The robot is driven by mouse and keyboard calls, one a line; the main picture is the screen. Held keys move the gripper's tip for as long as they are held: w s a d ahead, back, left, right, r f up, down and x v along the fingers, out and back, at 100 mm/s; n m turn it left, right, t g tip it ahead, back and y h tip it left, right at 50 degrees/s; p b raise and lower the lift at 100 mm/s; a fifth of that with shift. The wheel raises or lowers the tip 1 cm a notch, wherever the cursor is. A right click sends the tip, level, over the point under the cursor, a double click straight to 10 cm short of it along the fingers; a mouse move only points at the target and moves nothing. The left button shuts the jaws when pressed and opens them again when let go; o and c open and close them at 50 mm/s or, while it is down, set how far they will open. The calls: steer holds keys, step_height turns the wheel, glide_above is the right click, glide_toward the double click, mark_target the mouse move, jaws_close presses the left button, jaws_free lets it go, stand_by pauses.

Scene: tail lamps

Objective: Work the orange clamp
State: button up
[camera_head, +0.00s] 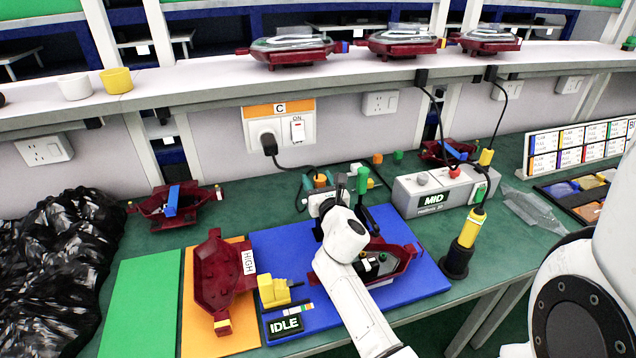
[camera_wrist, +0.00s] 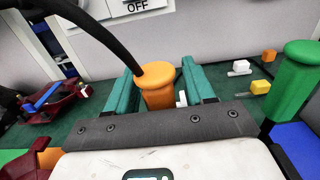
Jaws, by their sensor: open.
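The orange clamp (camera_wrist: 158,90) shows in the wrist view as an upright orange knob with a round top. My gripper (camera_wrist: 160,70) is open, with one teal finger on each side of the knob; I cannot tell whether either finger touches it. The knob's lower part is hidden behind the gripper's grey plate. In the head view a small orange patch of the clamp (camera_head: 320,181) shows between the fingers of my gripper (camera_head: 319,177), at the back edge of the blue mat.
A green-handled clamp (camera_head: 362,182) stands close on the right, also in the wrist view (camera_wrist: 296,85). A dark red lamp housing (camera_head: 390,262) lies under my arm on the blue mat (camera_head: 275,245). A grey MID box (camera_head: 430,192) stands further right. The green mat (camera_head: 140,300) is bare.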

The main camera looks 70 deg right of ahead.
steer(key=shift+c, duration=0.4)
jaws_close()
